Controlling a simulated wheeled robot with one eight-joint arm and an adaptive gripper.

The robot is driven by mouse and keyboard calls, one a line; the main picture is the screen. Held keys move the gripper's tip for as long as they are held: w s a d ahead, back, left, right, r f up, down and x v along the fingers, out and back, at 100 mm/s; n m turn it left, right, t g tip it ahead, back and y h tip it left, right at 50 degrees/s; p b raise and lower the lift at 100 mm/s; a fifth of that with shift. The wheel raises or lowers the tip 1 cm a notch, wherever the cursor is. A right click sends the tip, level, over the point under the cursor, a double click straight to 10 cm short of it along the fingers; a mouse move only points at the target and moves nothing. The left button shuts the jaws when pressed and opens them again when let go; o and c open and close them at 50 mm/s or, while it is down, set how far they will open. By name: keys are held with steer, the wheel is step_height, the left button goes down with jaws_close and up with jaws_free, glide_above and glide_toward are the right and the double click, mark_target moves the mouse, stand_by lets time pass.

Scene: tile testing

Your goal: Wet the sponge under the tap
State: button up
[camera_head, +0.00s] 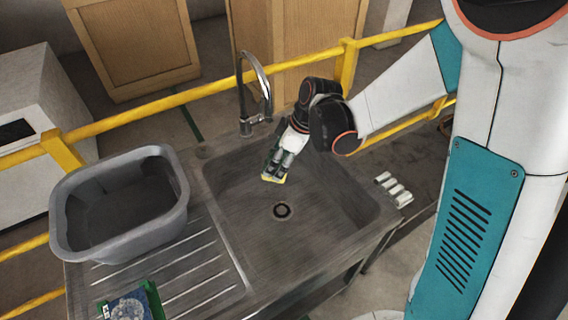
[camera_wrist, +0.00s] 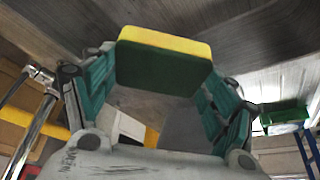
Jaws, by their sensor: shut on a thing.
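My gripper (camera_head: 277,163) is inside the sink basin, in its upper left part, pointing down. It is shut on the sponge (camera_head: 273,179), whose yellow edge shows below the fingertips. In the wrist view the sponge (camera_wrist: 164,62) has a yellow layer and a dark green layer and sits between the fingertips. The chrome tap (camera_head: 258,88) stands at the back rim of the sink (camera_head: 330,215), its spout curving down behind and left of my gripper. In the wrist view the tap (camera_wrist: 38,110) is at the left. I cannot make out any running water.
A grey tub (camera_head: 65,232) stands on the ribbed drainboard (camera_head: 205,268) left of the basin. A blue and green packet (camera_head: 135,303) lies at the drainboard's front. Several small white pieces (camera_head: 394,189) lie by the right rim. A yellow rail (camera_head: 180,98) runs behind the sink.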

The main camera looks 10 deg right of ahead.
mark_target(270, 151)
steer(key=shift+w+a+f+b, duration=0.2)
steer(key=shift+w+a, duration=0.15)
steer(key=shift+w, duration=0.4)
steer(key=shift+w+a+f+b, duration=0.15)
steer(key=shift+w+a, duration=0.25)
steer(key=shift+w, duration=0.35)
steer(key=shift+w+a+f+b, duration=0.2)
steer(key=shift+w+a, duration=0.15)
steer(key=shift+w, duration=0.4)
steer(key=shift+s+d, duration=0.6)
steer(key=shift+s, duration=0.6)
steer(key=shift+s+d, duration=0.55)
steer(key=shift+s, duration=0.7)
steer(key=shift+s+d, duration=0.6)
steer(key=shift+s, duration=0.6)
steer(key=shift+r, duration=0.1)
steer(key=s+d+r+p, duration=0.2)
steer(key=s+r, duration=0.2)
steer(key=shift+s+p, duration=0.25)
steer(key=shift+p, duration=0.05)
steer(key=shift+d+f, duration=0.1)
